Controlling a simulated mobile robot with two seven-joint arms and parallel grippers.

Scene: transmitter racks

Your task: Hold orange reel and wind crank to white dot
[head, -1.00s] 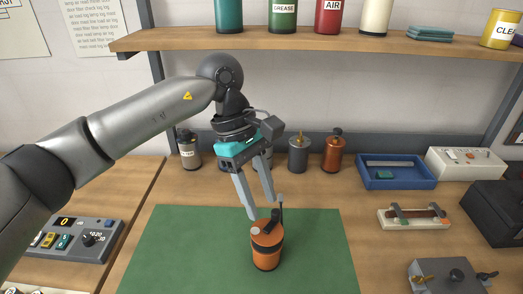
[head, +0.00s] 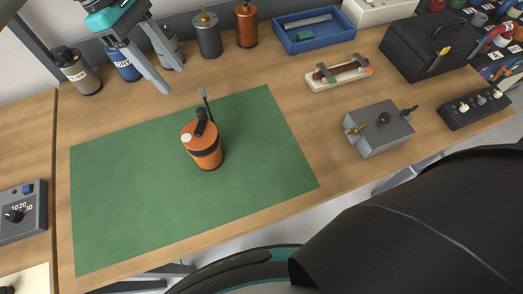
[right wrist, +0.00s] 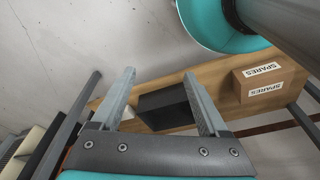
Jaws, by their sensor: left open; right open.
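The orange reel (head: 204,155) stands upright on the green mat (head: 125,200) in the head view. Its dark crank (head: 202,119) lies over the top, with a thin handle pointing up. A white dot (head: 186,138) shows at the left of the reel's top, apart from the crank. My left gripper (head: 172,80) is open and empty, up and left of the reel in the picture, not touching it. My right gripper (right wrist: 158,76) is open and empty in the right wrist view. The reel is not in that view.
Grey (head: 207,38) and copper (head: 246,27) canisters stand behind the mat. A blue tray (head: 283,42), a grey box with knobs (head: 378,128) and a black case (head: 428,50) are to the right. The mat around the reel is clear.

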